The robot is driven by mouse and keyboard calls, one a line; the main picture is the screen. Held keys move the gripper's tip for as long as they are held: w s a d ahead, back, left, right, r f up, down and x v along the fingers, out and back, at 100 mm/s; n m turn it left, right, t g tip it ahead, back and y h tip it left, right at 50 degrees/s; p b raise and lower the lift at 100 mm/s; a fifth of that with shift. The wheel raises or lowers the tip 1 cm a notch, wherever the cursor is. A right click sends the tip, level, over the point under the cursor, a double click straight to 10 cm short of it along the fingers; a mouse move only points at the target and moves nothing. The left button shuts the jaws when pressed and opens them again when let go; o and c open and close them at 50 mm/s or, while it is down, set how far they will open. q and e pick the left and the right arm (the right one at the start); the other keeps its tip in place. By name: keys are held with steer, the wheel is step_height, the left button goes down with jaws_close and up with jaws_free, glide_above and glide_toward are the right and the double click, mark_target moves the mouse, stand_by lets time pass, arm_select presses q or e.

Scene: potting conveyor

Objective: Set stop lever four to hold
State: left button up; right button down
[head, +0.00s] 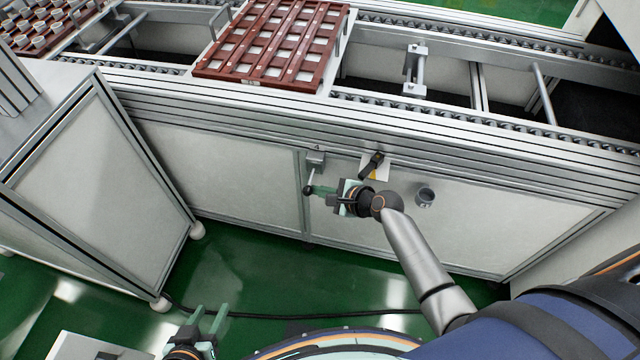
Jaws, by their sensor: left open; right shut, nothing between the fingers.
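Stop lever four (309,181) is on the conveyor's front panel, below a small grey box (315,158) with a "4" above it. Its arm hangs down and ends in a black knob. My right gripper (316,190) comes in from the right, shut and empty, with its fingertips right beside the knob. I cannot tell whether they touch it. My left gripper (209,318) is open and empty, low over the green floor at the bottom left, away from the lever.
A red-brown slotted tray (322,84) sits on the conveyor (490,120) above the lever. A black device (372,164) and a grey cup-shaped fitting (425,196) are on the front panel to the right. A cabinet (95,170) stands left. A dark cable crosses the floor.

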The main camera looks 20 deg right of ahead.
step_height(320, 180, up, 2)
steer(key=p, duration=0.3)
steer(key=shift+r+p, duration=0.15)
steer(key=shift+p, duration=0.15)
arm_select(q)
steer(key=shift+s+a+r, duration=0.15)
steer(key=shift+a+r, duration=0.25)
steer(key=shift+r, duration=0.2)
steer(key=shift+s+a+r, duration=0.1)
steer(key=shift+a+r, duration=0.3)
steer(key=shift+r, duration=0.15)
arm_select(e)
steer(key=shift+f, duration=0.3)
arm_select(q)
steer(key=shift+r, duration=0.1)
steer(key=shift+r+p, duration=0.75)
steer(key=shift+r, duration=0.15)
arm_select(e)
steer(key=shift+r, duration=0.85)
